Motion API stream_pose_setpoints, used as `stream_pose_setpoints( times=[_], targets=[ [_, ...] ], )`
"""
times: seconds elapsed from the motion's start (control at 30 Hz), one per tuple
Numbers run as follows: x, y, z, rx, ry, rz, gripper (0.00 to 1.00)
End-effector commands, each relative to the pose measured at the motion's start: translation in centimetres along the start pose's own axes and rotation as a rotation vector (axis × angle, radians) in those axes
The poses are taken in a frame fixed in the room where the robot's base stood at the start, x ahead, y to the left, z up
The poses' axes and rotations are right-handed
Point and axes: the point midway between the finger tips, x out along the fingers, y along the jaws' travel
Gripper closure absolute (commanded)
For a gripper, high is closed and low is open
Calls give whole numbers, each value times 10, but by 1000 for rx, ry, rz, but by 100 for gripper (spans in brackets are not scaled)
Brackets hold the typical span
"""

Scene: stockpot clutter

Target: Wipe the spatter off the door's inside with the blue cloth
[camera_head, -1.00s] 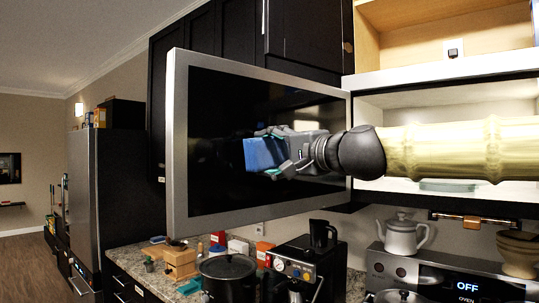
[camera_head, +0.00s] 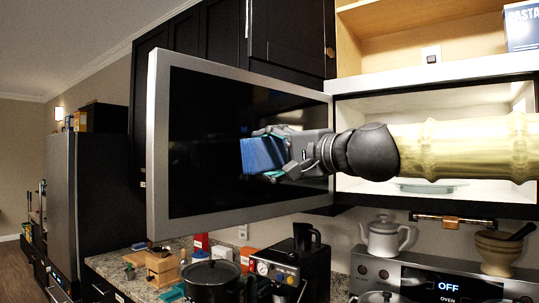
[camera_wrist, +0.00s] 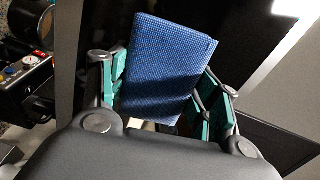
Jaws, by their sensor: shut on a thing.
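The microwave door (camera_head: 240,207) stands open to the left, its dark inside panel facing me. My gripper (camera_head: 277,155) is shut on the blue cloth (camera_head: 262,154) and holds it in front of the panel. The wrist view also shows the folded blue cloth (camera_wrist: 168,62) between the teal-padded fingers (camera_wrist: 160,95). I cannot tell whether the cloth touches the panel. Some faint brownish marks (camera_head: 178,152) show on the panel left of the cloth; they may be the spatter. The panel behind the cloth and gripper is hidden.
The lit microwave cavity (camera_head: 440,108) is at right, with my arm across its front. Below, a black pot (camera_head: 212,278), a coffee machine (camera_head: 285,268) and a white kettle (camera_head: 385,238) stand on the counter and oven. Dark cabinets (camera_head: 215,40) are above the door.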

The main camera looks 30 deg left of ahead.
Motion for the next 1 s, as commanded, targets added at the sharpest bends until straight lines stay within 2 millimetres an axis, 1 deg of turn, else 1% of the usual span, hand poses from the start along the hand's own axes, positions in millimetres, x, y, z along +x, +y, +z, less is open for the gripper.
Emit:
stream_pose_setpoints(
  times=[0.17, 0.53, 1.0],
  targets=[
    [-5, 0, 0, 0, 0, 0, 57],
    [-29, 0, 0, 0, 0, 0, 57],
    [-30, 0, 0, 0, 0, 0, 57]
  ],
)
